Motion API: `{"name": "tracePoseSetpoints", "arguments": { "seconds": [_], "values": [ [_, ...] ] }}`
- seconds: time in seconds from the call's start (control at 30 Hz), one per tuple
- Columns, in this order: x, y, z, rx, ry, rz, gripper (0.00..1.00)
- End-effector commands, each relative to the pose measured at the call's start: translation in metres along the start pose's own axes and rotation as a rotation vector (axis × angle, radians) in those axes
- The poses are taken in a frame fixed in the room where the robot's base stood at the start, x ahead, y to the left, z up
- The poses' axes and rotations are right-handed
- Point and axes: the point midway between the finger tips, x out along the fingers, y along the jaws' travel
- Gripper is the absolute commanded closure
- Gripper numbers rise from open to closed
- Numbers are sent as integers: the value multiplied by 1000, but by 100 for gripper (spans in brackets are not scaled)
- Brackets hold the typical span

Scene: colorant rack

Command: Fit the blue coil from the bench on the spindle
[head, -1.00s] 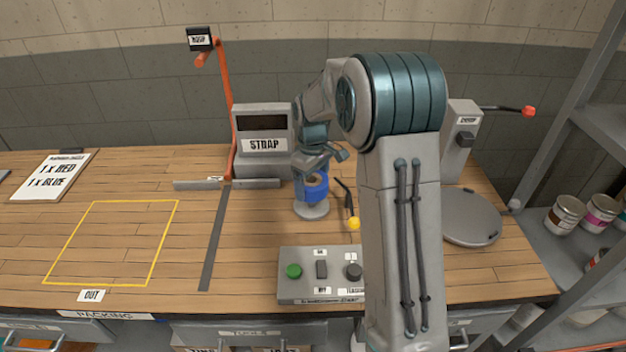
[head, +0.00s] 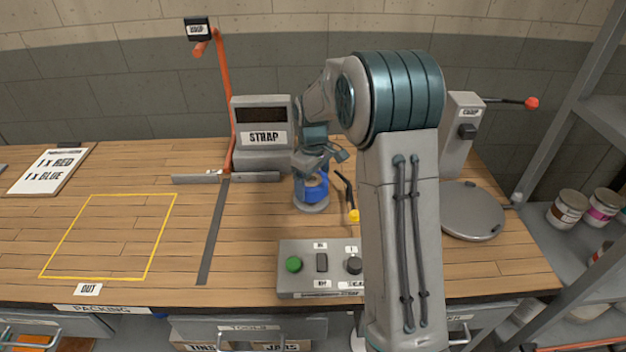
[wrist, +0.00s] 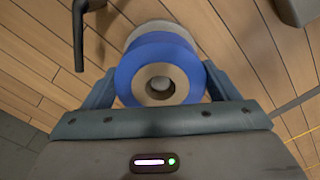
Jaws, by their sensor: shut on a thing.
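The blue coil (head: 313,191) is a thick blue ring with a tan core. My gripper (head: 312,172) is shut on it from above, just over the spindle's round grey base (head: 311,207). In the wrist view the coil (wrist: 127,75) sits between the two fingers of my gripper (wrist: 160,82), its hole facing the camera. A pale grey round end shows inside the hole, seemingly the spindle's top. Part of the grey base (wrist: 160,28) shows beyond the coil. Whether the coil rests on the base cannot be told.
A black lever with a yellow knob (head: 353,215) stands close to the right of the spindle. The STRAP machine (head: 263,112) is behind it, and a button panel (head: 320,283) in front. A round grey plate (head: 470,212) lies at right. The yellow-outlined area at left is clear.

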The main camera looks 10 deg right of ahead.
Motion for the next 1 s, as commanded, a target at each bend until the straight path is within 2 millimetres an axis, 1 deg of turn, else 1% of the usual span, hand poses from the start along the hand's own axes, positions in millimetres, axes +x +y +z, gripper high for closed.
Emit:
{"name": "tracePoseSetpoints", "arguments": {
  "seconds": [1.0],
  "values": [
    [26,0,0,0,1,1,46]
  ]
}}
